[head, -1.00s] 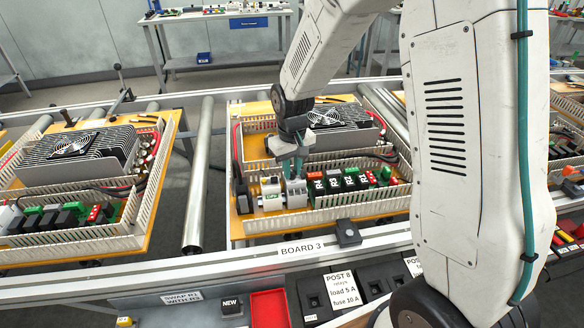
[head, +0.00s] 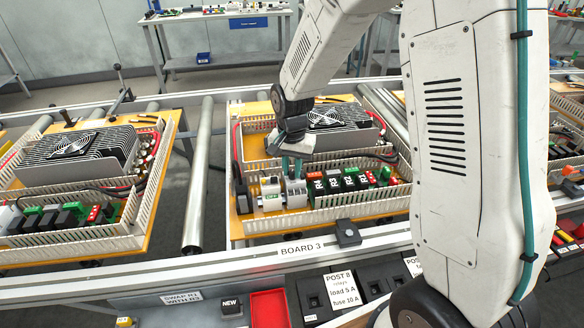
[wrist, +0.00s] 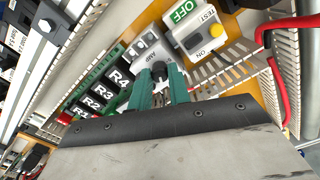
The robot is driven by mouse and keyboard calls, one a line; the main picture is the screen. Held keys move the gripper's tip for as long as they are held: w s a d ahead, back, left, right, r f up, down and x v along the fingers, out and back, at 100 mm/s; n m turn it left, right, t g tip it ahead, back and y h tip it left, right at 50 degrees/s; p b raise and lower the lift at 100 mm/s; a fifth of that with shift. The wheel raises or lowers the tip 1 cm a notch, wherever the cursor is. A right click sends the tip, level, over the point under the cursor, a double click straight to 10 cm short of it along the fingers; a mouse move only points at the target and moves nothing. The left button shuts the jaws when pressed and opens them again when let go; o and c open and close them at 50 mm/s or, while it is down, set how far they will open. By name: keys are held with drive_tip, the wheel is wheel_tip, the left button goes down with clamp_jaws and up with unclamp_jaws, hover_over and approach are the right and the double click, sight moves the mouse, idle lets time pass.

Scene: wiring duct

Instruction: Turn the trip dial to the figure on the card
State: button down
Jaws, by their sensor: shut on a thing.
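My gripper (head: 292,169) is at the light grey trip unit (head: 296,193) on the board marked BOARD 3. In the wrist view its two teal fingers (wrist: 161,84) are shut on the small dark dial (wrist: 159,70) on the unit's face. The fingers hide most of the dial and its scale, so I cannot read its setting. A white card (head: 342,289) on the front rail reads POST 8, relays, load 5 A, fuse 10 A.
A switch module marked OFF (head: 271,194) with a yellow button stands directly left of the trip unit. Relays marked R4 to R1 (head: 340,182) stand to its right. A slotted white duct wall (head: 335,209) runs along the front, and a finned heatsink with a fan (head: 328,118) is behind.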

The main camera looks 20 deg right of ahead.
sight(292, 172)
drive_tip(key=shift+m, duration=0.3)
idle(0.4)
drive_tip(key=c, duration=1.3)
unclamp_jaws()
drive_tip(key=shift+a, duration=0.15)
drive_tip(key=shift+s+d, duration=0.1)
drive_tip(key=shift+d, duration=0.1)
wheel_tip(292, 172, up, 8)
drive_tip(key=shift+f, duration=0.1)
